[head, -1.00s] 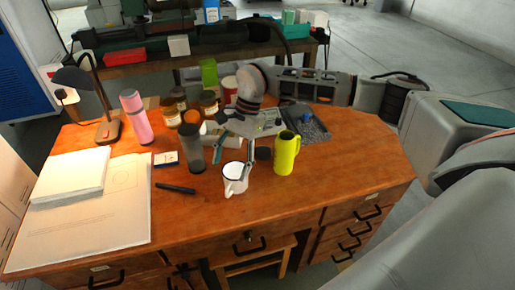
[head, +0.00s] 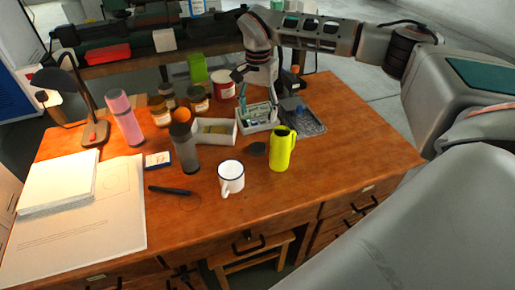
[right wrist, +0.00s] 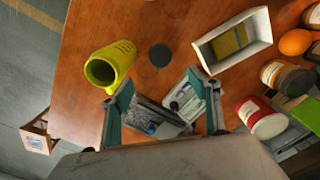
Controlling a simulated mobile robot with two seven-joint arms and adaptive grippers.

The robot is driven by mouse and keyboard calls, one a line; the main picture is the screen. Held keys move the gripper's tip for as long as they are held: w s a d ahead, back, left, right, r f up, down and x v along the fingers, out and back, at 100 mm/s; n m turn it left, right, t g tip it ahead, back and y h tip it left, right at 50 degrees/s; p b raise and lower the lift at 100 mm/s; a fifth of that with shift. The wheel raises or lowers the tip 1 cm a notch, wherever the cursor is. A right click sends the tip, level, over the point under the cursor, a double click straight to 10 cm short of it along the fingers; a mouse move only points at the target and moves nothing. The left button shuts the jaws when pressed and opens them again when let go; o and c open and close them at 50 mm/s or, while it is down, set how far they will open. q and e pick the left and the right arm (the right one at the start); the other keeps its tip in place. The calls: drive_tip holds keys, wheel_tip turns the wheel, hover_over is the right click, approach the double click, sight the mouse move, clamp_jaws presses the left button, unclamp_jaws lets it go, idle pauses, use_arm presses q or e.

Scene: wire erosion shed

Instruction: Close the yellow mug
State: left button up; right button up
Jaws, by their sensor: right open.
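The yellow mug (head: 281,150) stands upright on the wooden desk, right of the middle. In the right wrist view its open top shows on the yellow mug (right wrist: 108,66), with no lid on it. A dark round disc (head: 258,149), which looks like a lid, lies flat on the desk just left of it; it also shows in the right wrist view (right wrist: 159,55). My right gripper (head: 257,100) is open and empty, behind the mug and disc, above a tray of small parts. Its two fingers (right wrist: 160,84) point toward the disc in the wrist view. My left gripper is not in view.
A white mug (head: 231,178) and a dark grey bottle (head: 185,150) stand left of the disc. A white box (head: 215,138) and a parts tray (head: 314,128) lie behind. Jars and a red tin (head: 222,88) stand farther back. The desk's front right is clear.

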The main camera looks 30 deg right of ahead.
hover_over(258, 147)
wheel_tip(258, 147, down, 8)
drive_tip(key=shift+f, duration=0.2)
drive_tip(key=shift+f+b, duration=0.1)
drive_tip(key=shift+b, duration=0.2)
wheel_tip(258, 147, down, 6)
drive_tip(key=shift+f, duration=0.1)
idle(0.4)
drive_tip(key=c, duration=1)
